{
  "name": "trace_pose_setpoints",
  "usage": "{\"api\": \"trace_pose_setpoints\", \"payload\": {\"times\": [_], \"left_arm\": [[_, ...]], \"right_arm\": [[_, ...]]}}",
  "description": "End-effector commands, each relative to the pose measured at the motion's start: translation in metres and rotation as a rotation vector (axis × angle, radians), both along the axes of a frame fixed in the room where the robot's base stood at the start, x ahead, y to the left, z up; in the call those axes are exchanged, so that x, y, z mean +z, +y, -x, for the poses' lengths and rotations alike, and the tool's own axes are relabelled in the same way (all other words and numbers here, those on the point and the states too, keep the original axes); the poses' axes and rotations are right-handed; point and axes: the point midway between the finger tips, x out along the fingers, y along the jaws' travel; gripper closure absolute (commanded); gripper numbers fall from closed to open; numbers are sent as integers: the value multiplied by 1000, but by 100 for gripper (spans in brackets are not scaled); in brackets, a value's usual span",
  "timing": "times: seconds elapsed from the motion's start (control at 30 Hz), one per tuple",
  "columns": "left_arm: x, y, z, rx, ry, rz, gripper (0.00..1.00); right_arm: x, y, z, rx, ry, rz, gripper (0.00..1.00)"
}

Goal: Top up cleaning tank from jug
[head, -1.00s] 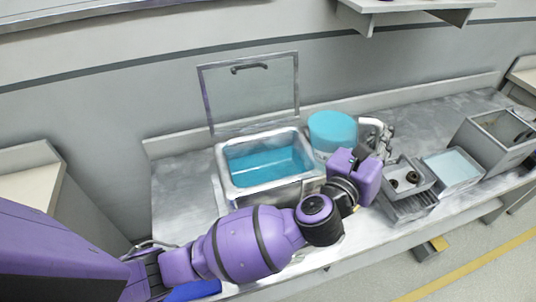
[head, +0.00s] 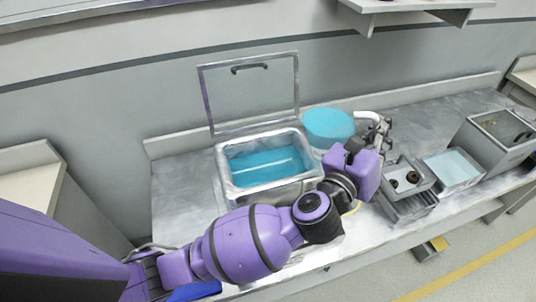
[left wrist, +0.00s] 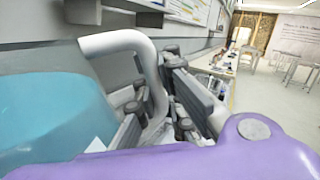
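The jug (head: 329,128) is a cyan round vessel with a white handle (head: 366,116), standing behind and right of the tank. The cleaning tank (head: 222,176) is a metal basin with blue liquid inside; its clear framed lid (head: 252,95) stands open at the back. My left gripper (head: 384,136) is at the jug's right side with its fingers closed around the handle. In the left wrist view the dark fingers (left wrist: 165,100) sit on both sides of the white handle (left wrist: 120,41), beside the cyan jug (left wrist: 48,112). The jug's base is hidden. My right gripper is not seen.
Right of the jug stand a small grey tray (head: 393,168) with dark rings, a basin of pale liquid (head: 452,168) and a grey box (head: 500,138). A blue item (head: 194,291) lies at the front edge, partly behind my arm. The counter's back right is clear.

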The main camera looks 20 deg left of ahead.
Motion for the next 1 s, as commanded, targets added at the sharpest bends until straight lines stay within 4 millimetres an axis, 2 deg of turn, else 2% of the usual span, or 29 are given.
{"api": "trace_pose_setpoints", "payload": {"times": [0.03, 1.0], "left_arm": [[6, 0, 0, -1, -10, 7, 100], [15, 13, 0, 0, -10, 125, 100]], "right_arm": [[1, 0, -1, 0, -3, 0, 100], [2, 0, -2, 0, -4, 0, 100]]}}
